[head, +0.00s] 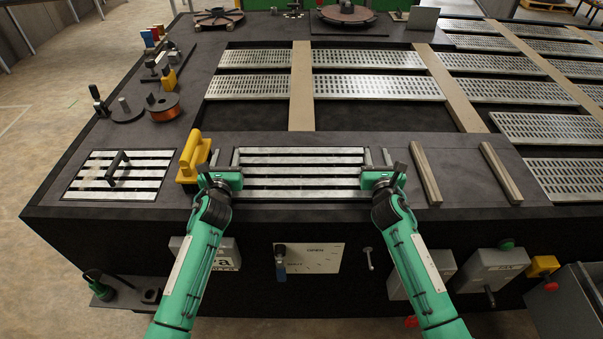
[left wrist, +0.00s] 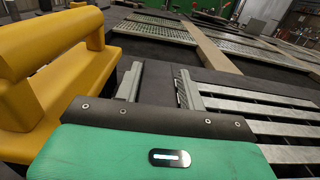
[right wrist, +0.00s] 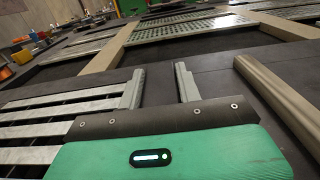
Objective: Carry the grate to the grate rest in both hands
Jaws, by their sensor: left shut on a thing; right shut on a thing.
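The grate (head: 302,170), pale metal slats with dark gaps, lies level at the front middle of the dark bench. My left gripper (head: 225,160) is at its left end and my right gripper (head: 377,159) at its right end, both shut on it. The grip points themselves are hidden by the gripper bodies. The slats also show in the left wrist view (left wrist: 270,127) and the right wrist view (right wrist: 65,109). I cannot tell whether the grate touches the bench. Two parallel bars, seemingly the grate rest (head: 426,174), lie empty right of my right gripper.
A yellow handled block (head: 193,158) stands close beside my left gripper. Another slatted panel with a black handle (head: 118,168) is at far left. Perforated panels (head: 380,87) lie behind. An orange spool (head: 163,107) stands at back left. Bare bench separates the bars.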

